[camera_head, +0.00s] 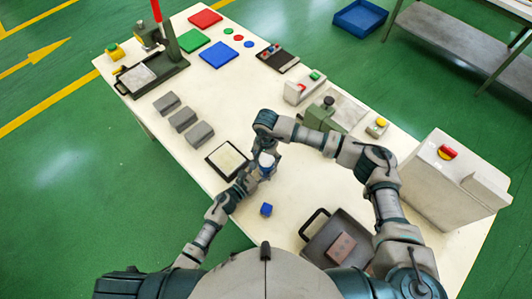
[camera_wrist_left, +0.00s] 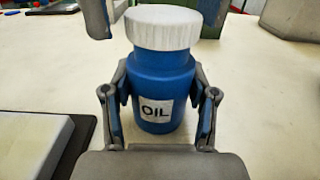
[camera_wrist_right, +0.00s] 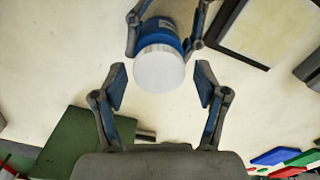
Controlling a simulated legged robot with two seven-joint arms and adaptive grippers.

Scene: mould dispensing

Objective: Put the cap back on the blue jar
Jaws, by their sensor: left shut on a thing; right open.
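The blue jar (camera_wrist_left: 160,85) with an OIL label stands upright between the fingers of my left gripper (camera_wrist_left: 165,88), which is shut on it. The white ribbed cap (camera_wrist_left: 163,27) sits on the jar's mouth and looks level; whether it is screwed tight I cannot tell. My right gripper (camera_wrist_right: 160,82) is open and empty, with its fingers apart on either side of the cap (camera_wrist_right: 159,68) and not visibly touching it. In the head view the white cap (camera_head: 267,160) shows between the two grippers, and the arms hide most of the jar.
A black-framed pale tray (camera_head: 227,159) lies left of the jar. A dark tray with a brown block (camera_head: 341,246) is at front right. A green machine (camera_head: 325,116) stands behind my right arm. Grey blocks (camera_head: 183,120) lie farther left.

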